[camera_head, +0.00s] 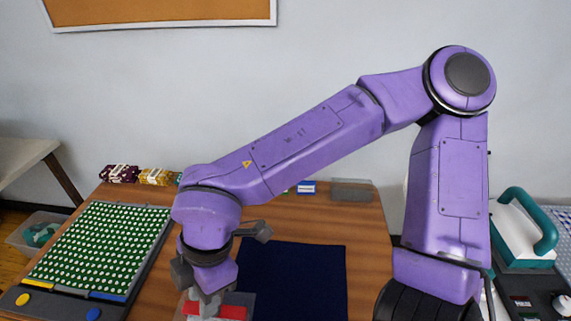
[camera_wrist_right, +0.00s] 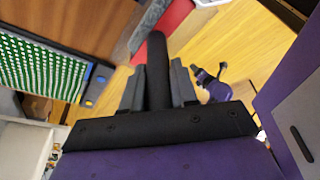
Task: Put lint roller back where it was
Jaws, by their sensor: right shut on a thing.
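My right arm crosses the head view, and its gripper (camera_head: 205,298) points down over the wooden table, left of the dark blue mat. In the right wrist view the gripper's two grey fingers (camera_wrist_right: 157,70) are closed on a black, rod-like handle (camera_wrist_right: 156,58), which looks like the lint roller's. My left gripper is not in view.
A green board with white dots (camera_head: 105,245) lies at the left. The dark blue mat (camera_head: 295,280) is bare. Wrapped rolls (camera_head: 153,177) lie at the back left, and a clear box (camera_head: 352,190) stands at the back. A teal-handled machine (camera_head: 520,230) stands at the right.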

